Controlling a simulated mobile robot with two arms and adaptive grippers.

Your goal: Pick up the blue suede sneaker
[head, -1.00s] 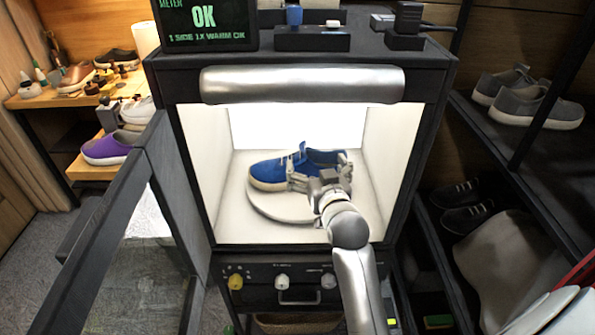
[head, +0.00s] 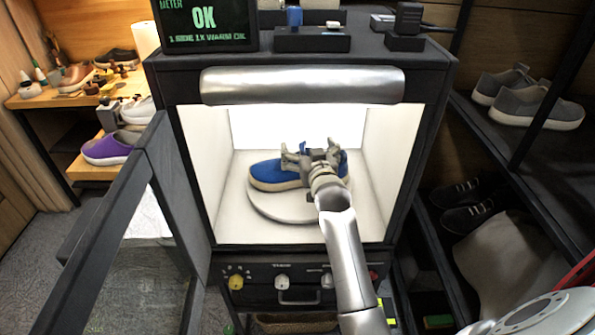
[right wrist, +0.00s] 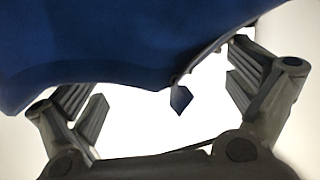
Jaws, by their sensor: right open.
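The blue suede sneaker (head: 268,173) sits on a round white turntable (head: 285,211) inside a lit white box, its toe to the left. My right gripper (head: 307,150) is open at the sneaker's upper and hides much of its middle and heel part. In the right wrist view the blue upper (right wrist: 110,40) fills the top of the picture. The two open fingers (right wrist: 165,95) stand apart at left and right, with bright white between them. I cannot tell whether a finger touches the shoe. My left gripper is not in view.
The box's dark frame (head: 428,150) surrounds the opening, with a silver bar (head: 302,82) along its top. An open door (head: 100,215) stands at the left. Grey sneakers (head: 535,103) sit on a right rack. A purple shoe (head: 108,147) is on the left shelf.

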